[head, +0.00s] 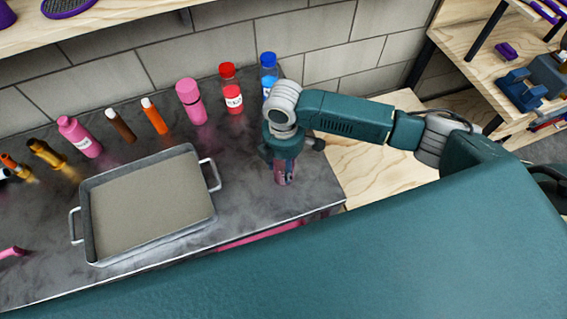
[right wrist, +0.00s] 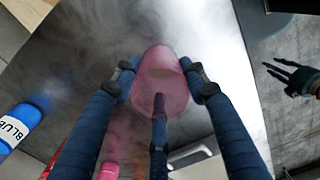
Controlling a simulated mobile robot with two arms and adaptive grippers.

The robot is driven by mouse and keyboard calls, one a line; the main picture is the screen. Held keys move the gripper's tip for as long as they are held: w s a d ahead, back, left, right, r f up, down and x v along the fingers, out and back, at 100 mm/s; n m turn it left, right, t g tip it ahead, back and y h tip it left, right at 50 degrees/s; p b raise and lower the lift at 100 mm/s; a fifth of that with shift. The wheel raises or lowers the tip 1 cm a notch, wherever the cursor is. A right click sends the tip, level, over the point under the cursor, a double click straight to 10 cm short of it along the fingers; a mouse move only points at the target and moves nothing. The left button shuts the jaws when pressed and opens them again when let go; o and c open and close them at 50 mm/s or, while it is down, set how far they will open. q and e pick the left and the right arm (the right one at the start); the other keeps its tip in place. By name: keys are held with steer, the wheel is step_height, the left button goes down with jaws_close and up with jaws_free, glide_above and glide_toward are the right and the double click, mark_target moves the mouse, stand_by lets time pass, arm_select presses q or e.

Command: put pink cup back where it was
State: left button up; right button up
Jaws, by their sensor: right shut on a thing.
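The pink cup (right wrist: 160,78) is translucent and sits between the fingers of my right gripper (right wrist: 160,88), which is shut on it. In the head view the cup (head: 284,172) shows below the right gripper (head: 284,155), near the front right part of the dark counter (head: 250,185). The fingers hide part of it. I cannot tell whether its base touches the counter. My left gripper (right wrist: 297,80) shows small and dark at the right of the right wrist view, with its fingers spread and empty. It is not in the head view.
A metal tray (head: 84,215) with handles stands left of the cup. Along the back are a pink bottle (head: 190,102), a red-capped bottle (head: 231,88), a blue-capped bottle (head: 268,72) and several others. The counter between the tray and the right gripper is clear.

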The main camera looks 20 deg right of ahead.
steer(key=shift+f, duration=0.15)
steer(key=o, duration=1.2)
step_height(320, 180, up, 12)
steer(key=b, duration=0.2)
steer(key=shift+a+b, duration=0.1)
steer(key=shift+b, duration=0.25)
